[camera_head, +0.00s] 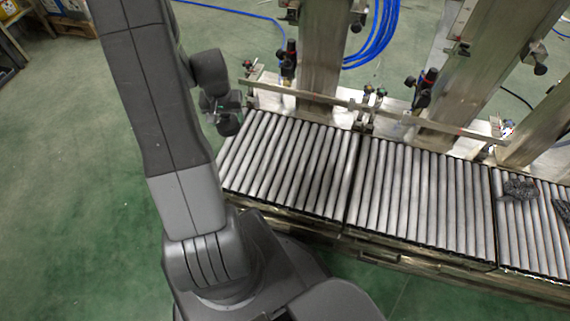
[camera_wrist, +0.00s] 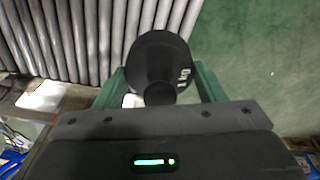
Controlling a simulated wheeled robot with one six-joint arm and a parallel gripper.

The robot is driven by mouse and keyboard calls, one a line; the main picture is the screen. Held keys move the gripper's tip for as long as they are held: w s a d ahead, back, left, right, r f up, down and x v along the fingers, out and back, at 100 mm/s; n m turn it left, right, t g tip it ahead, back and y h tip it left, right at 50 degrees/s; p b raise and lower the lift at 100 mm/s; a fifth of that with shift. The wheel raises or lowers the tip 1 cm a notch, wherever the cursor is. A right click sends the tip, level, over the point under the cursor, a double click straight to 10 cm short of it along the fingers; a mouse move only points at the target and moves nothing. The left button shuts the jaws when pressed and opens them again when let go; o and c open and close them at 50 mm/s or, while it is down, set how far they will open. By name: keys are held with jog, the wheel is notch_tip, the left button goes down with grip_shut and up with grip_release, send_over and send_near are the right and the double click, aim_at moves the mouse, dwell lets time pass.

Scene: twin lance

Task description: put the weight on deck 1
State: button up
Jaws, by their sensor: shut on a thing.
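A black weight (camera_wrist: 158,62) with a round disc, a narrower knob and white lettering sits between the two green fingers of my gripper (camera_wrist: 160,84) in the wrist view. The gripper is shut on it. In the head view my gripper (camera_head: 222,108) is at the left end of the roller line, and the dark weight (camera_head: 228,126) hangs below it, beside the far left corner of the leftmost roller deck (camera_head: 285,165). A middle roller deck (camera_head: 420,195) and a right roller deck (camera_head: 525,235) adjoin it. I see no readable deck numbers.
Dark lumpy items (camera_head: 520,188) lie on the right deck. The left and middle decks look bare. Metal columns (camera_head: 320,55) and a rail with valves (camera_head: 365,108) stand behind the rollers. Blue hose (camera_head: 375,45) lies behind. Green floor (camera_head: 75,190) is open at left.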

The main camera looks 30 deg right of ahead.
jog(key=shift+s+d+f+m+b, duration=0.4)
jog(key=shift+s+d+f+b, duration=0.5)
jog(key=shift+f+b, duration=1.8)
jog(key=shift+s+d+f+m+b, duration=0.4)
jog(key=shift+s+d+f+b, duration=0.8)
jog(key=shift+f, duration=2.75)
jog(key=shift+s+d+f+m+b, duration=0.45)
jog(key=shift+s+f+b, duration=0.25)
jog(key=shift+f+b, duration=2.15)
jog(key=shift+f+p, duration=0.45)
jog(key=shift+f, duration=0.05)
jog(key=shift+f, duration=0.15)
jog(key=o, duration=1.8)
jog(key=shift+c, duration=0.2)
notch_tip(320, 180, up, 12)
jog(key=s+p, duration=0.1)
jog(key=p, duration=0.3)
jog(key=shift+a, duration=0.45)
jog(key=shift+s, duration=0.1)
